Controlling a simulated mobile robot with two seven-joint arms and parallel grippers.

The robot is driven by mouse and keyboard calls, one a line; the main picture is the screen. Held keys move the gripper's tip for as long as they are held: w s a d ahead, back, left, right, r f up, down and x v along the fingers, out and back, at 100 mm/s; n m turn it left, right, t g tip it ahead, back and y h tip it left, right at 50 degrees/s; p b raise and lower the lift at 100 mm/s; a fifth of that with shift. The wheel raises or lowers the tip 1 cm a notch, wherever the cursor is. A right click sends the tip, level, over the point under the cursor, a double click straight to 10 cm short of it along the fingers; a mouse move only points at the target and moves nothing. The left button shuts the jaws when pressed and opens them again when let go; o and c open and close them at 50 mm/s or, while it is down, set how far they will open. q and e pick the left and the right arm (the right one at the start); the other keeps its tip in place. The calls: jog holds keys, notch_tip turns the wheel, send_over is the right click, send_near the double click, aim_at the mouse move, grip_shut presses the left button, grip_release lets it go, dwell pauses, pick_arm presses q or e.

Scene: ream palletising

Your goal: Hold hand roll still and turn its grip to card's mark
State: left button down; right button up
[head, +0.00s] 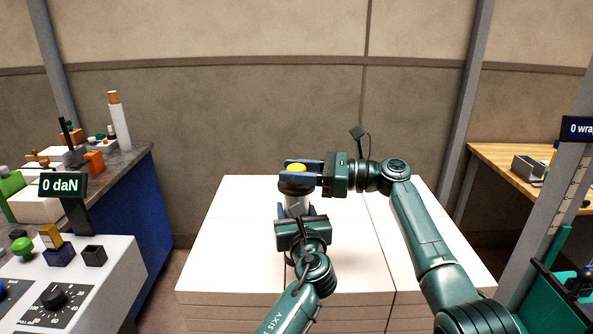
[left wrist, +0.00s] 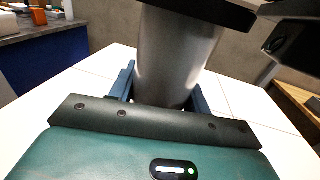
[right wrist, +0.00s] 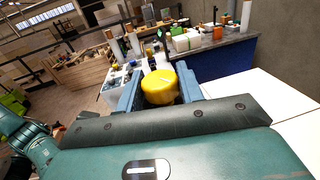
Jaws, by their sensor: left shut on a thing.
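The hand roll (head: 296,204) stands upright over the white stack, a grey cylinder with a dark collar and a yellow grip (head: 296,167) on top. My left gripper (left wrist: 165,92) is shut on the grey roll (left wrist: 172,55), one blue finger on each side. My right gripper (head: 303,171) comes in from the right at the height of the grip. Its fingers stand open on either side of the yellow grip (right wrist: 160,87), very close to it; contact is not clear. A pale line shows on the grip's top. I cannot make out the card.
The white stack (head: 235,250) fills the middle, with bare top around the roll. At left are a "0 daN" display (head: 61,185) and a panel with a dial (head: 53,297). A wooden bench (head: 505,160) and a post with a display (head: 577,129) stand at right.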

jog(key=c, duration=0.5)
jog(key=shift+f+m+t+h, duration=0.1)
jog(key=shift+m+t+h, duration=0.5)
jog(key=shift+m+t, duration=1.05)
jog(key=shift+m+t+h, duration=0.75)
jog(key=shift+t+h, duration=0.05)
jog(key=shift+t, duration=1.05)
jog(key=o, duration=1)
jog(key=v, duration=1.2)
